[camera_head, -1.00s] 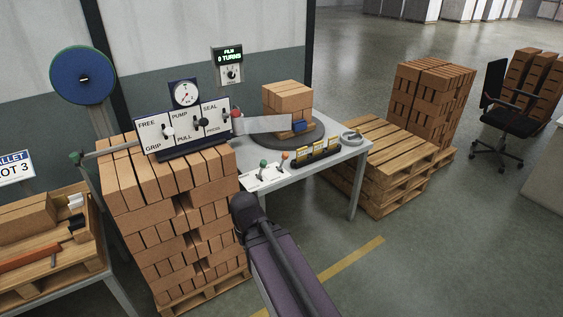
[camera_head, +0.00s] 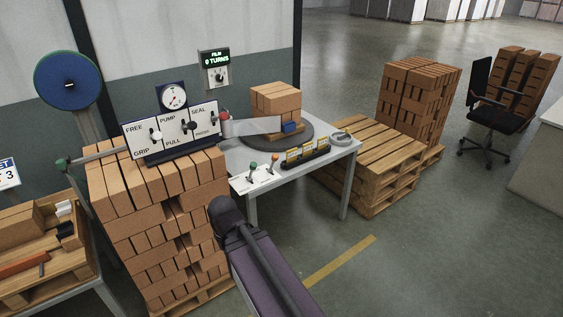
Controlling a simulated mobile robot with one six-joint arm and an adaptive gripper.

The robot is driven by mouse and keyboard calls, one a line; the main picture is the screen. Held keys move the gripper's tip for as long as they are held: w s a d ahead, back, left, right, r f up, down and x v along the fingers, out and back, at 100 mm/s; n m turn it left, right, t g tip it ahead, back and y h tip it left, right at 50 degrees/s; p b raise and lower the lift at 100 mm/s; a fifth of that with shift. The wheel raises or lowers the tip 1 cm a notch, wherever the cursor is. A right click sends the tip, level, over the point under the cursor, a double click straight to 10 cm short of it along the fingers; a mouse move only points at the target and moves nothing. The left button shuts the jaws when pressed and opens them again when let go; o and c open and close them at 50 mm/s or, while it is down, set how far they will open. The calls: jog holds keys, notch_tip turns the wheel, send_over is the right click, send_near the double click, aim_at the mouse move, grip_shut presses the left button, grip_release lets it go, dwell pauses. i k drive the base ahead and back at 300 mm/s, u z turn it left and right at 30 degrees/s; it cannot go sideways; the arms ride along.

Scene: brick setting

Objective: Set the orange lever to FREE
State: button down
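A white plate (camera_head: 246,181) on the table's front left edge carries a lever with an orange knob (camera_head: 275,158) and a lever with a green knob (camera_head: 252,165). The orange lever stands up from the plate; its labels are too small to read. A white panel (camera_head: 136,139) stands on the brick stack, marked FREE above and GRIP below at its left end. A pale-knobbed lever (camera_head: 156,135) sits beside those words. My arm rises from the bottom, in front of the table, apart from the levers. My gripper is not in view.
The tall brick stack (camera_head: 150,237) stands left of the table (camera_head: 300,168). A turntable (camera_head: 302,139) with bricks is on the table. Floor in front is open.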

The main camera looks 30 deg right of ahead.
aim_at(274, 157)
jog(key=z, duration=0.05)
jog(key=i, duration=0.95)
jog(key=u, duration=0.05)
